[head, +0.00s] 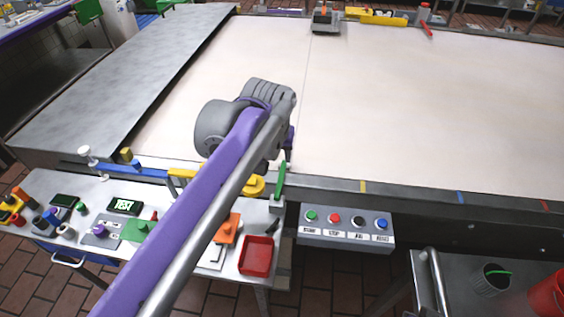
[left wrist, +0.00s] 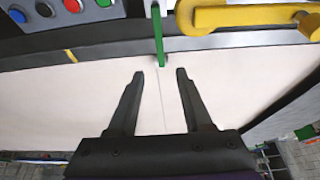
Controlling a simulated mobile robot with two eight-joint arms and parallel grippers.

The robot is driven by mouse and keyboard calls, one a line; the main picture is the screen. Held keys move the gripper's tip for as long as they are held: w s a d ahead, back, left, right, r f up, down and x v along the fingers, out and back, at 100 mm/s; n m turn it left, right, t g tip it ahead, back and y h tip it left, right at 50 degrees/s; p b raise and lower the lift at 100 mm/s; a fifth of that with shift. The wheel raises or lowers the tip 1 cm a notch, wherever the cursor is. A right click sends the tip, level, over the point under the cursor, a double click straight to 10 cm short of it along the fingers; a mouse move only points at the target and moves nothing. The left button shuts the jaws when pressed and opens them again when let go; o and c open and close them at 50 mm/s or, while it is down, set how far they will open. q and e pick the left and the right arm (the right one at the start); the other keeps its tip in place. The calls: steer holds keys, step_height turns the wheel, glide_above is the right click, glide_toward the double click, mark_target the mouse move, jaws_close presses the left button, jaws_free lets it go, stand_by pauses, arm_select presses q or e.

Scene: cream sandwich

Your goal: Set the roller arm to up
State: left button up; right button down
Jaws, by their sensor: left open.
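A slim green lever (head: 279,182) stands up at the near edge of the pale conveyor belt (head: 400,110), on a small grey mount. In the left wrist view the green lever (left wrist: 158,38) points toward my left gripper (left wrist: 160,73). The gripper is open and empty, its two fingers spread, with the lever's tip just ahead of the gap between them. A yellow arm (left wrist: 240,17) lies beside the lever; its rounded yellow end (head: 254,186) shows in the head view. I cannot tell for certain which part is the roller arm.
A control box (head: 347,233) with several coloured buttons sits right of the lever. A side table (head: 190,250) with a red tray (head: 257,256) and small devices stands at the lower left. A red bucket (head: 546,297) is at the lower right. The belt is mostly clear.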

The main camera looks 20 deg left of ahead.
arm_select(q)
glide_above(280, 182)
step_height(280, 182, down, 10)
steer(key=shift+r+b, duration=0.25)
steer(key=shift+b, duration=0.05)
steer(key=shift+c, duration=0.3)
jaws_close()
stand_by(0.9)
steer(key=shift+o, duration=0.3)
jaws_free()
steer(key=v, duration=1.1)
steer(key=shift+p, duration=0.35)
